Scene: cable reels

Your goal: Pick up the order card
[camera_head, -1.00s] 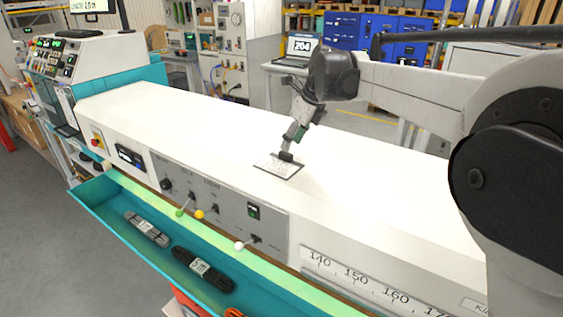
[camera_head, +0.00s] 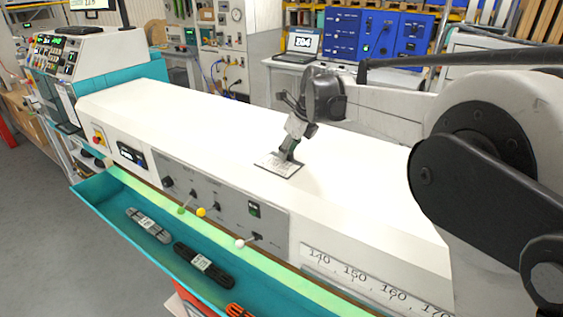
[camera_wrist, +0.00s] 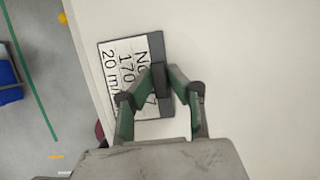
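The order card (camera_head: 277,167) is a white card with a dark border on the white machine top. In the wrist view the card (camera_wrist: 119,62) shows printed lines including "170" and "20", with a dark strip along its right side. My gripper (camera_head: 286,157) is directly over the card. In the wrist view the green-sided fingers of my gripper (camera_wrist: 162,78) converge on a small dark raised piece at the card's strip and look shut on it. The fingers cover part of the print. The card appears at the surface; I cannot tell any gap below it.
The white machine top (camera_head: 180,115) is clear around the card. Along its front are a control panel (camera_head: 230,203) with coloured knobs and a number scale (camera_head: 375,283). A teal tray (camera_head: 110,212) below holds bundled cables. A laptop (camera_head: 300,45) stands behind.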

